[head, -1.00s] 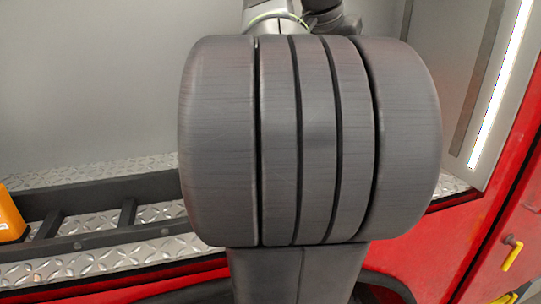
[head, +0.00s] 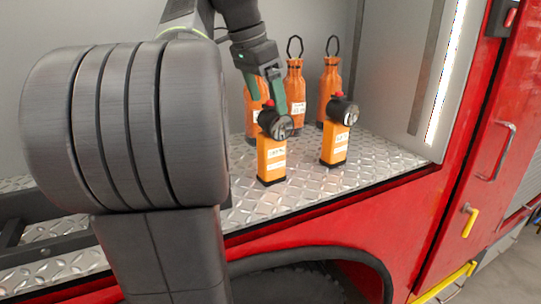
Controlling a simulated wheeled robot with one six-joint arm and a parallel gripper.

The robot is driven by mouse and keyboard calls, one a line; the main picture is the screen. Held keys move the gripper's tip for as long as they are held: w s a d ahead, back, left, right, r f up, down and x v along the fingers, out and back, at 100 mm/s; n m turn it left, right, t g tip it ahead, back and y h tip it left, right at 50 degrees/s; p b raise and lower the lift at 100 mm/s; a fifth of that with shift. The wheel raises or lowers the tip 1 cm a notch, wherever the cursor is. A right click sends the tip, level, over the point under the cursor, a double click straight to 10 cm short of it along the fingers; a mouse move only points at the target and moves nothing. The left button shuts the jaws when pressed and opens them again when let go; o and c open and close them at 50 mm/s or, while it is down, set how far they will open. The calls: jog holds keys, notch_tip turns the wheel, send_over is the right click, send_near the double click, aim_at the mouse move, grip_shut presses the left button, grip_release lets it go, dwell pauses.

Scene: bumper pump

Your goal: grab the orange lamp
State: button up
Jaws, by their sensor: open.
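Two orange lamps with black round heads and a red button on top stand upright on the metal shelf. The nearer left lamp (head: 271,160) and the right lamp (head: 335,145) both have white labels. My gripper (head: 273,103) is open and points down at the left lamp, with a green finger just behind or beside its black head. I cannot tell whether it touches the lamp. The far finger is largely hidden.
Several orange bottles, some with black ring tops (head: 329,85), stand close behind the lamps. The diamond-plate shelf (head: 385,160) is clear to the right, up to a grey side wall (head: 415,70). A red front edge (head: 330,215) runs below.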

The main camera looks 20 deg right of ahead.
aim_at(274, 111)
jog(key=x, duration=0.5)
jog(key=shift+s+d+f+p, duration=0.1)
jog(key=shift+d+f+p, duration=0.05)
jog(key=shift+d+p, duration=0.2)
jog(key=shift+d+f, duration=0.1)
jog(key=shift+f, duration=0.4)
jog(key=c, duration=1.7)
grip_shut()
jog(key=shift+r, duration=0.2)
